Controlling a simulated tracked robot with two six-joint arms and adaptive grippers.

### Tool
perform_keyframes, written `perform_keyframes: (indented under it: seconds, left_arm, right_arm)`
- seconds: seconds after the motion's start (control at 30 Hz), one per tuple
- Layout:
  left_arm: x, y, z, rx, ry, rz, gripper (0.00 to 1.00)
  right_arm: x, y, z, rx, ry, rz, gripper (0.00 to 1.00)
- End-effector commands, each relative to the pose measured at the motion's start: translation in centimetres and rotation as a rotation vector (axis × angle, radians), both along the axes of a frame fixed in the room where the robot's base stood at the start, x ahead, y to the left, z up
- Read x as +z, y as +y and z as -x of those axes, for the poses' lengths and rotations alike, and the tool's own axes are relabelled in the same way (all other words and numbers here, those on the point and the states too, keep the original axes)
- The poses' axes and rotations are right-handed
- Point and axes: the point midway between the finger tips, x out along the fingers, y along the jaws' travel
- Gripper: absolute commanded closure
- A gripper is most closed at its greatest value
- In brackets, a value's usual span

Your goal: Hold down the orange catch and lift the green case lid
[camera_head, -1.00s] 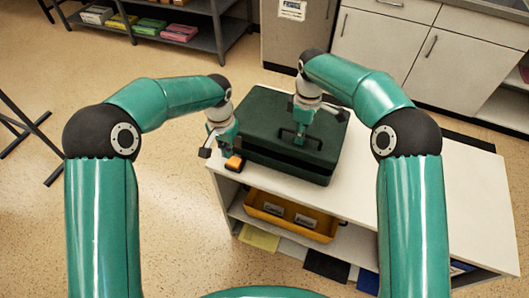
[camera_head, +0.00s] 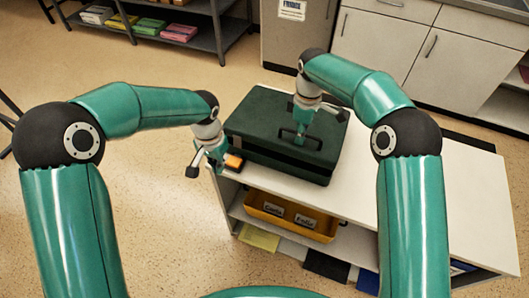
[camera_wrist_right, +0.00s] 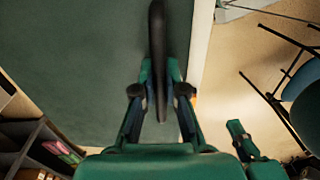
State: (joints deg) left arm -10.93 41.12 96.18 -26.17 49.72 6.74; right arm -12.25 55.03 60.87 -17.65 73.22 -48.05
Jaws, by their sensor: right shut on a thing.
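The dark green case (camera_head: 262,160) lies on the white counter, its lid (camera_head: 262,110) flat on top, with a dark seam along its front side. The lid also fills much of the right wrist view (camera_wrist_right: 75,70). The orange catch (camera_head: 234,162) is at the case's front left corner. My left gripper (camera_head: 206,170) is beside the catch, to its left, with its fingers spread and nothing seen between them; any contact with the catch is unclear. My right gripper (camera_head: 300,135) is shut on the black lid handle (camera_wrist_right: 158,60), which stands between its fingers.
The white counter (camera_head: 430,200) is clear to the right of the case. A yellow bin (camera_head: 290,222) with labels sits on the shelf below. A grey rack (camera_head: 215,45) with coloured packs stands behind left, and white cabinets (camera_head: 385,45) stand behind right.

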Motion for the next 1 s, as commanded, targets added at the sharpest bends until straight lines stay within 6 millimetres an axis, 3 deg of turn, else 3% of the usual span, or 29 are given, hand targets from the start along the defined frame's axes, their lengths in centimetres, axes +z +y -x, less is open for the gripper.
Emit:
perform_keyframes:
  seconds: [1.0]
  left_arm:
    - [3.6, 0.0, 0.0, 0.000, 0.000, 0.000, 1.00]
  right_arm:
    - [1.5, -0.4, -0.8, -0.002, 0.026, -0.012, 1.00]
